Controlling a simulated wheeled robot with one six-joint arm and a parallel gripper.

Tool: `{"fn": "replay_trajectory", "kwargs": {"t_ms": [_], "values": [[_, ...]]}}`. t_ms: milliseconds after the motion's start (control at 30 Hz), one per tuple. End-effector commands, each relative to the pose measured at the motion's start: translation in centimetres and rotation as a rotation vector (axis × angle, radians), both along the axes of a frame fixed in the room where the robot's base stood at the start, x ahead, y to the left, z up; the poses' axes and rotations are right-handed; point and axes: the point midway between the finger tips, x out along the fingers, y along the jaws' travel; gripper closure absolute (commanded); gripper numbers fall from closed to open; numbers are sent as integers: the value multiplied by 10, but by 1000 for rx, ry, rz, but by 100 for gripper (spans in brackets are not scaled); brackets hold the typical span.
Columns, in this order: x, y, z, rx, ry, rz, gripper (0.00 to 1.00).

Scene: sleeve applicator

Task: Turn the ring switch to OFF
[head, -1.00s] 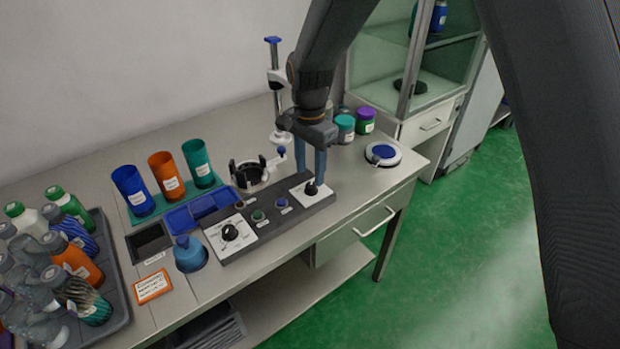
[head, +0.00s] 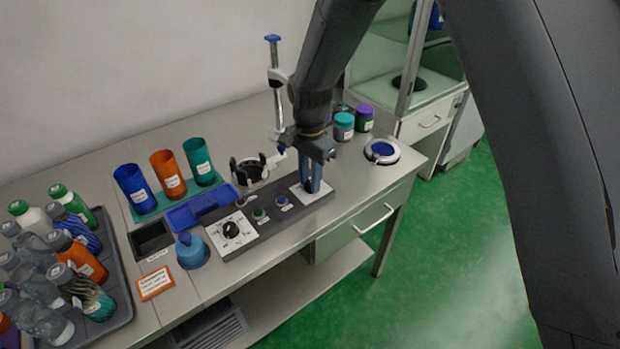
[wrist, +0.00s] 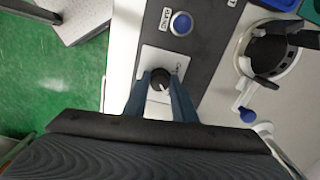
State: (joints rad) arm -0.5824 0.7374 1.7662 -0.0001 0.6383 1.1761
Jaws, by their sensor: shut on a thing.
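The ring switch, a round black knob (wrist: 160,78), sits on a white plate (wrist: 172,62) at one end of the dark control panel. A light pointer mark shows on the knob in the wrist view; the plate's lettering is too small to read. My gripper (wrist: 160,94) is shut on the knob, with one blue-grey finger on each side of it. In the head view my gripper (head: 311,188) comes down onto the plate (head: 299,190) from above, and the fingers hide the knob.
A blue button (wrist: 181,23) sits beside the plate on the panel (head: 268,228). A second black dial (head: 231,230) is at the panel's left end. A ring-shaped holder (head: 250,170) with a small blue-knobbed lever stands behind. A blue-topped disc (head: 381,151) lies to the right.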

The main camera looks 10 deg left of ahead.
Motion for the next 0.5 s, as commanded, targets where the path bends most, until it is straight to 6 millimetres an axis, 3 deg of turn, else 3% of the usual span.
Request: {"fn": "replay_trajectory", "kwargs": {"t_ms": [267,500], "values": [[0,0,0,1,-1,53,98],[0,0,0,1,0,207,98]]}}
